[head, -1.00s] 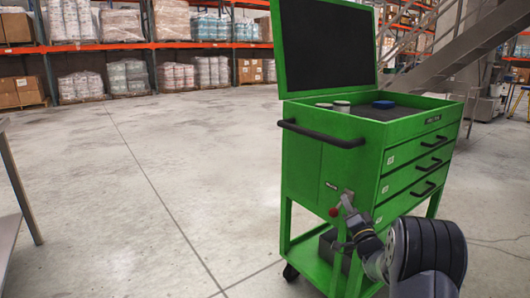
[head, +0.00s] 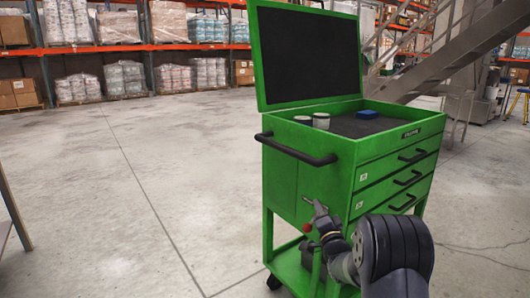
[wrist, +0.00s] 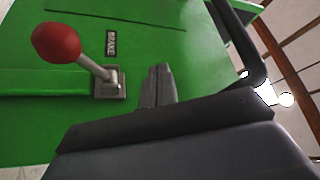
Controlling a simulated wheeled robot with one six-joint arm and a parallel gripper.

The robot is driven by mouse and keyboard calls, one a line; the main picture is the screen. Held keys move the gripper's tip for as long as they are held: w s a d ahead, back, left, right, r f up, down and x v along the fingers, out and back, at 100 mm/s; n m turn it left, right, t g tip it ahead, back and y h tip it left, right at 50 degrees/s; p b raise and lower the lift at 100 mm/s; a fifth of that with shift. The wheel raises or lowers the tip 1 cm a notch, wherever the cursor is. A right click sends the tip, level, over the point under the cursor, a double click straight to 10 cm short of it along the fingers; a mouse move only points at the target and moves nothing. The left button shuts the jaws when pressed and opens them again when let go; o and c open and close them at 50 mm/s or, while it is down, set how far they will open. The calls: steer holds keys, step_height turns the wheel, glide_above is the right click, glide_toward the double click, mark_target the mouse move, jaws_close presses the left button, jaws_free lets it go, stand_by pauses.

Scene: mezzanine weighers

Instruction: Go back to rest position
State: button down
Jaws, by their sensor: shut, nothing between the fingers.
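My gripper (head: 319,209) is in front of the left end panel of a green tool cart (head: 325,180), low and near its brake lever. In the wrist view my gripper (wrist: 158,85) has its grey fingers together with nothing between them. The brake lever has a red knob (wrist: 57,42) and a grey shaft on a metal plate, beside a label reading BRAKE (wrist: 111,43). The fingers are to the right of the lever and apart from its knob. In the head view the red knob (head: 307,228) shows just below left of the fingers.
The cart's lid (head: 308,55) stands open. Pale cans (head: 320,121) and a blue item (head: 367,114) lie in its top. A black handle (head: 300,150) juts from the end panel. Metal stairs (head: 445,60) stand behind right.

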steer(key=d+r, duration=0.1)
steer(key=w+d, duration=0.1)
steer(key=shift+d+r, duration=0.3)
steer(key=shift+r, duration=0.1)
steer(key=shift+s+d+r+p, duration=0.1)
steer(key=shift+d+p, duration=0.2)
steer(key=shift+p, duration=0.05)
